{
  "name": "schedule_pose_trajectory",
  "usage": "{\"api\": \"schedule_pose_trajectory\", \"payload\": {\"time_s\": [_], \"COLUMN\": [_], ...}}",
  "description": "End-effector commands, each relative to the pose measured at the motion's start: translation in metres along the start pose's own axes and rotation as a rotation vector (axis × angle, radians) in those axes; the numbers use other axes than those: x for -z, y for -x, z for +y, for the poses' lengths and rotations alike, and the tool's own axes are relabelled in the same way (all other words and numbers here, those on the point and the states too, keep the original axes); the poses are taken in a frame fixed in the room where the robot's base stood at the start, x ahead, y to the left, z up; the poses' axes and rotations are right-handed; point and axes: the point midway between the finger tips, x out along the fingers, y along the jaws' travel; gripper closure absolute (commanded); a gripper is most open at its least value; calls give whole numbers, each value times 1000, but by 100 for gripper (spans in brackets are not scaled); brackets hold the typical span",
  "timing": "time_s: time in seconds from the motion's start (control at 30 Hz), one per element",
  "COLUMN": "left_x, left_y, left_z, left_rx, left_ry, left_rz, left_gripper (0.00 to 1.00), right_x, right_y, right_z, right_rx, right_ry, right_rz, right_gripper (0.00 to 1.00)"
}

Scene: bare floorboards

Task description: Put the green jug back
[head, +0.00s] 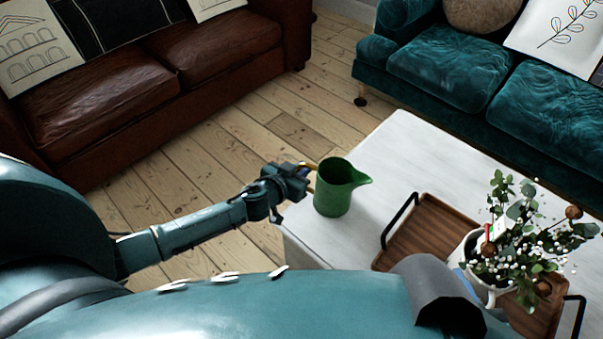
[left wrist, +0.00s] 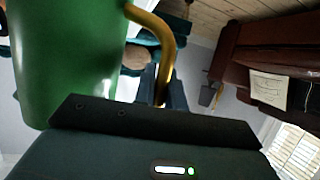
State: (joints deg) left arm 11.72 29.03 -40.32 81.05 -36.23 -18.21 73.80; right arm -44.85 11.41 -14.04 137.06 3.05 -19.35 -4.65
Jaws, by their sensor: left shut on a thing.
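The green jug (head: 334,190) is upright at the left corner of the white table (head: 385,160) in the head view, with its spout to the right. Whether its base touches the tabletop or hovers just above it, I cannot tell. My left gripper (head: 303,180) reaches in from the left and is shut on the jug's handle. In the left wrist view the jug (left wrist: 70,50) fills the upper left, and its gold-coloured handle (left wrist: 160,35) runs down between the fingers of the left gripper (left wrist: 160,85). My right gripper is not in view.
A wooden tray (head: 432,228) with black handles is on the table, right of the jug. A white pot with a leafy plant (head: 520,235) stands on it. A brown leather sofa (head: 150,70) is at left, a teal sofa (head: 450,70) behind. Bare floorboards (head: 260,125) lie between.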

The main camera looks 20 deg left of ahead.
Motion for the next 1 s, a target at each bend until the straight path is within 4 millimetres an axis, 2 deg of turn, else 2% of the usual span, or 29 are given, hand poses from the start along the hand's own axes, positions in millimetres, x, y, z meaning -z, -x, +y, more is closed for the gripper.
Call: {"api": "schedule_pose_trajectory", "payload": {"time_s": [0.4,0.43,0.67,1.0], "left_x": [-3,-4,-3,2], "left_y": [-3,-2,-2,1], "left_z": [1,0,0,0], "left_rx": [-2,-1,-1,-1], "left_ry": [4,1,1,0], "left_rz": [5,2,1,1], "left_gripper": [100,86,68,66], "right_x": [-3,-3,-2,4], "right_y": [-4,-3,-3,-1], "right_z": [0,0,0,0], "right_rx": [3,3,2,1], "right_ry": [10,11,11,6], "right_rz": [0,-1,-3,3], "right_gripper": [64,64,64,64]}}
